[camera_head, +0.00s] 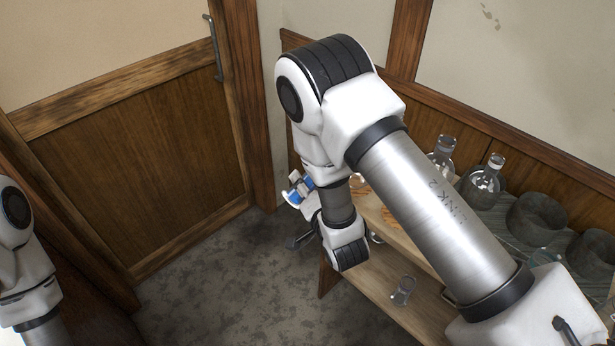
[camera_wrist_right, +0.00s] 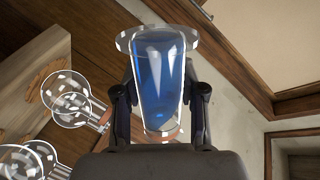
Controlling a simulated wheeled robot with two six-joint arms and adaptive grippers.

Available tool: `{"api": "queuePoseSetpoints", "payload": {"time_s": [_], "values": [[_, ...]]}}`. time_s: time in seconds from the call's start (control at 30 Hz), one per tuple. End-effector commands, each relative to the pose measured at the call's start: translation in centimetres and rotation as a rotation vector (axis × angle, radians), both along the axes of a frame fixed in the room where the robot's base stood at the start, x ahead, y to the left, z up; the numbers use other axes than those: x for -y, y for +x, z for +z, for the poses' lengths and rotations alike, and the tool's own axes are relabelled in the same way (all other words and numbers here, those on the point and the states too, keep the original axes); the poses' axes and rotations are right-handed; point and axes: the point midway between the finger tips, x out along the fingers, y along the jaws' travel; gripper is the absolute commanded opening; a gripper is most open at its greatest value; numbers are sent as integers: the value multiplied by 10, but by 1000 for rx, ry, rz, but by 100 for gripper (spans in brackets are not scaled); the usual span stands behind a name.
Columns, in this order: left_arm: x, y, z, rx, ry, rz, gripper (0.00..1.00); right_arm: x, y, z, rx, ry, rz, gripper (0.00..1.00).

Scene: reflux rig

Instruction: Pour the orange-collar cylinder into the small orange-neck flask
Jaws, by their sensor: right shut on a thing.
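My right gripper (camera_wrist_right: 160,108) is shut on a clear cylinder (camera_wrist_right: 160,72) holding blue liquid, one finger on each side of it. A patch of orange shows at its lower end in the wrist view. In the head view the cylinder (camera_head: 299,190) looks tilted and is off the shelf's left end, partly hidden by my right arm. In the wrist view a round glass flask (camera_wrist_right: 66,98) lies left of the gripper, apart from the cylinder, with orange by its neck; I cannot tell for sure that it is the small orange-neck flask. My left gripper is out of view.
Glass bottles (camera_head: 485,182) and dark round pots (camera_head: 535,218) stand on the wooden shelf's upper board at the right. A small glass (camera_head: 402,290) is on the lower board (camera_head: 375,284). The grey floor (camera_head: 220,290) to the left is clear. My right arm hides part of the shelf.

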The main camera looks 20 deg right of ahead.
Motion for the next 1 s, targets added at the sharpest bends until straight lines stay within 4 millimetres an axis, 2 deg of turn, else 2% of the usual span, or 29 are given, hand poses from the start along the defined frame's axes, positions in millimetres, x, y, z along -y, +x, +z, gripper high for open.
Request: {"api": "queuePoseSetpoints", "payload": {"time_s": [0.2,0.67,0.87,1.0], "values": [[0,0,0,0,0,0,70,-5,-8,3,1,-2,8,0],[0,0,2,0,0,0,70,12,19,-1,1,3,-21,0],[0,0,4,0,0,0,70,32,40,-3,1,5,-52,0],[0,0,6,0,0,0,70,57,58,-3,1,4,-92,0]]}}
